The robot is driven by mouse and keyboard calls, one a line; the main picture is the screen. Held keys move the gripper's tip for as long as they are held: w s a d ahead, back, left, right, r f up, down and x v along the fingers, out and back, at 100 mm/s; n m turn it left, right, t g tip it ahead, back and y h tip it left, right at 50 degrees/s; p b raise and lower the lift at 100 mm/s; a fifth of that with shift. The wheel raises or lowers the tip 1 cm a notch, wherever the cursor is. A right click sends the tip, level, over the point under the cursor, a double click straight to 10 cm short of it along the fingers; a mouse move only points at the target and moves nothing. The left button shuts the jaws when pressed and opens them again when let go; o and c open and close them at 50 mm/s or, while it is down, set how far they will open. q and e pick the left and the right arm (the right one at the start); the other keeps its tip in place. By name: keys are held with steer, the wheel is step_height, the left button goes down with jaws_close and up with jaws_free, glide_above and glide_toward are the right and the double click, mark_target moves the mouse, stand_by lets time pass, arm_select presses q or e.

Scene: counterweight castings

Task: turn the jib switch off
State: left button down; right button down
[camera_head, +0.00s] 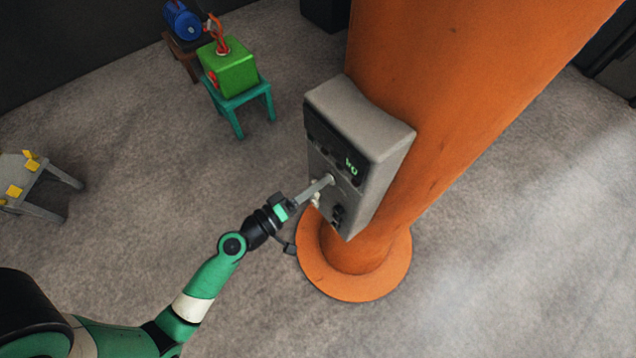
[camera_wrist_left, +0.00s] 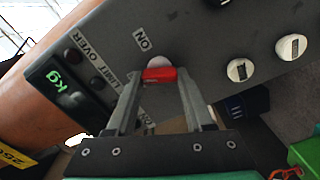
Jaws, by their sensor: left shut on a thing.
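A grey control box (camera_head: 365,125) is mounted on the orange column; its panel (camera_wrist_left: 205,45) fills much of the left wrist view. A switch with a red lever (camera_wrist_left: 160,74) sits on this panel, beside a label reading ON. A second label on the other side of the switch is partly hidden by my finger. My left gripper (camera_head: 326,183) reaches the front of the box. In the left wrist view its fingertips (camera_wrist_left: 158,78) are closed on the red lever. The lever's base is mostly hidden. My right gripper is in neither view.
The panel also has a display with green kg (camera_wrist_left: 58,78), dark lamps by OVER and LIMIT, and white knobs (camera_wrist_left: 291,47). The orange column (camera_head: 450,90) stands behind the box. A green block (camera_head: 230,72) on a teal stool is at the back left.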

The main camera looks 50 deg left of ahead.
arm_select(q)
steer(key=n, duration=0.4)
steer(key=shift+n, duration=0.4)
stand_by(0.4)
steer(key=shift+c, duration=1.4)
jaws_free()
steer(key=shift+f, duration=0.1)
steer(key=s+b, duration=0.3)
steer(key=s, duration=0.8)
steer(key=shift+s+b, duration=0.35)
steer(key=shift+b, duration=0.05)
steer(key=shift+a, duration=0.15)
